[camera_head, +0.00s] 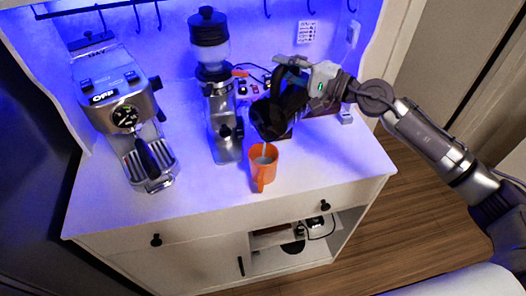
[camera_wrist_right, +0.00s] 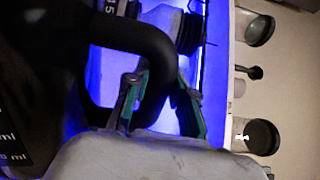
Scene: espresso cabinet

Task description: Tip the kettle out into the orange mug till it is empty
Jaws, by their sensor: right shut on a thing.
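The orange mug (camera_head: 262,178) stands upright near the front edge of the white counter, with greyish liquid visible inside. The black kettle (camera_head: 273,115) is tilted in the air above and slightly behind the mug, its lower end just over the mug's opening. A thin pale line between them looks like a stream, but it is too small to be sure. My right gripper (camera_head: 302,76) is shut on the kettle's handle. In the right wrist view, its green-padded fingers (camera_wrist_right: 158,88) close around the black handle (camera_wrist_right: 140,38), and the kettle's dark body with ml marks fills the left side. My left gripper is not in view.
A coffee grinder (camera_head: 221,120) stands close to the left of the mug. An espresso machine (camera_head: 125,115) stands farther left. A small item (camera_head: 346,117) lies on the counter at right. The counter's front edge is just below the mug.

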